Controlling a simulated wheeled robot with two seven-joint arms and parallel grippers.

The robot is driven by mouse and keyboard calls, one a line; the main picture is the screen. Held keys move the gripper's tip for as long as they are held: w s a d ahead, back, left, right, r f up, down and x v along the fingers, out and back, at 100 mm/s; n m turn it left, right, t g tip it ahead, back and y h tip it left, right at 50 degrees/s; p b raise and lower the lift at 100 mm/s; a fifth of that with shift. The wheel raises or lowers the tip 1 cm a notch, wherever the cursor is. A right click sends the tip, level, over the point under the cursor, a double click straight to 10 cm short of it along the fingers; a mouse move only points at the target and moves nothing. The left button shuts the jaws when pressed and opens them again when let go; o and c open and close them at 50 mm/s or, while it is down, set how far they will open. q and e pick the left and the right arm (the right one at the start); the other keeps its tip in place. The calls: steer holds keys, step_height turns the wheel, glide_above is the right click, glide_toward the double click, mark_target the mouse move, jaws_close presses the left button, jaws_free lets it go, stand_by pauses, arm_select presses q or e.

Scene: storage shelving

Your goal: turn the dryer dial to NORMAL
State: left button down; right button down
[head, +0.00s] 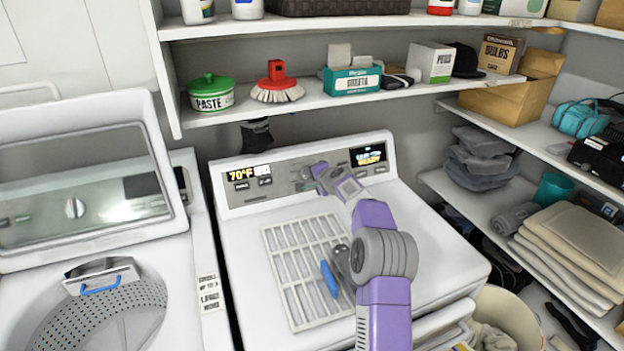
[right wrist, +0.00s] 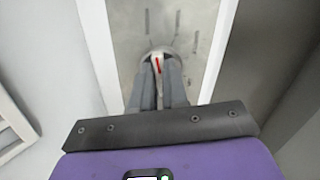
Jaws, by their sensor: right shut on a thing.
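The white dryer (head: 235,245) stands in the middle of the head view, with a grey control panel (head: 228,192) along its back. My right gripper (head: 318,172) reaches the middle of that panel and mostly covers the dial there. In the right wrist view, the round dial (right wrist: 157,52) carries a red pointer line, and my right gripper's fingers (right wrist: 158,82) are closed on its grip from both sides. The red line points roughly to the top of that view. The marks around the dial are too blurred to read, so the setting is unclear. My left gripper is not in view.
A slatted white rack (head: 290,262) lies on the dryer top, with a blue-handled tool (head: 330,279) partly behind my arm. The open washer (head: 60,325) is at left. A shelf (head: 345,97) holding several goods overhangs the panel. Side shelves (head: 470,190) stand at right.

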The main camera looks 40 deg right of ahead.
steer(key=shift+f+n+b, duration=0.1)
steer(key=shift+n+b, duration=0.2)
steer(key=shift+n, duration=0.8)
steer(key=c, duration=1.1)
jaws_free()
steer(key=shift+c, duration=0.2)
steer(key=b+v, duration=0.1)
steer(key=v, duration=0.6)
steer(key=shift+s, duration=0.25)
steer(key=shift+a, duration=0.1)
